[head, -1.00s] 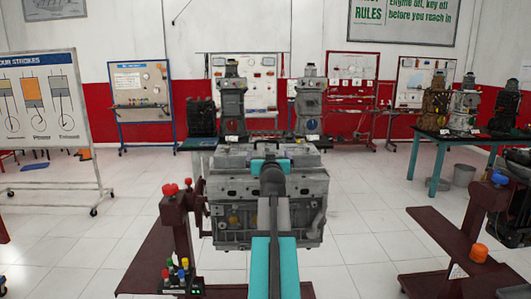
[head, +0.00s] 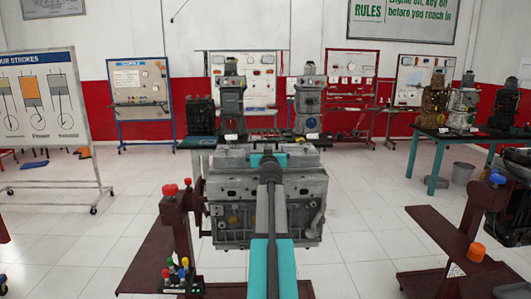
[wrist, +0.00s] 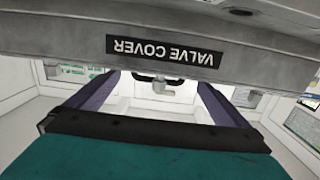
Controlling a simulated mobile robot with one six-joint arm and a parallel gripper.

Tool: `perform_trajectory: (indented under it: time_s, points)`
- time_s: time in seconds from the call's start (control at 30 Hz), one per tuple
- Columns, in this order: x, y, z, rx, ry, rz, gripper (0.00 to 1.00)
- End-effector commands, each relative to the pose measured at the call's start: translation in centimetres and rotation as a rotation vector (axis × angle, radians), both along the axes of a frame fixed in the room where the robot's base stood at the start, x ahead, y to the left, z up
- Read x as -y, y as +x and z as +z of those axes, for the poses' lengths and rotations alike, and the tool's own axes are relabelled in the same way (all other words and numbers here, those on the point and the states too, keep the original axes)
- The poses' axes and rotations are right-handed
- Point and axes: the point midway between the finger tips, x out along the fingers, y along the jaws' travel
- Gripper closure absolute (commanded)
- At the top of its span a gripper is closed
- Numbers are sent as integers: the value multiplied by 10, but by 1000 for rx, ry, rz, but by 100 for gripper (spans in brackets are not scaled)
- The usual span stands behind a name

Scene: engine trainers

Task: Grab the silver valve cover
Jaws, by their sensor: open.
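The silver valve cover (wrist: 250,62) spans the top of the wrist view. It is a grey metal piece with a black "VALVE COVER" label that reads upside down. In the head view the cover (head: 228,158) lies on top of the grey engine (head: 225,210), its middle hidden by my arm. My gripper (wrist: 160,85) is open, its two purple-grey fingers wide apart below the label, with nothing visibly clamped. The cover's lower edge meets the finger ends in that view; I cannot tell whether they touch. In the head view my arm hides the fingers.
A dark red stand post (head: 178,215) with red knobs rises left of the engine. Another dark red stand (head: 460,240) is at the right. A teal table (head: 440,160) with engines stands back right, and a whiteboard (head: 50,100) at left. White floor lies between.

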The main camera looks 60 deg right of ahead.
Motion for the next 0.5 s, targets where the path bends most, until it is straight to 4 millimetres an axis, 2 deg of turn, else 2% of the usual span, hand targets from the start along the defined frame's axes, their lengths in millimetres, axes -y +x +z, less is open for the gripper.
perform_trajectory:
  time_s: [0.27, 0.5]
  points:
    - [0, 1, 0, 0, 0, 1, 0]
    - [11, 8, 3, 1, -1, 1, 0]
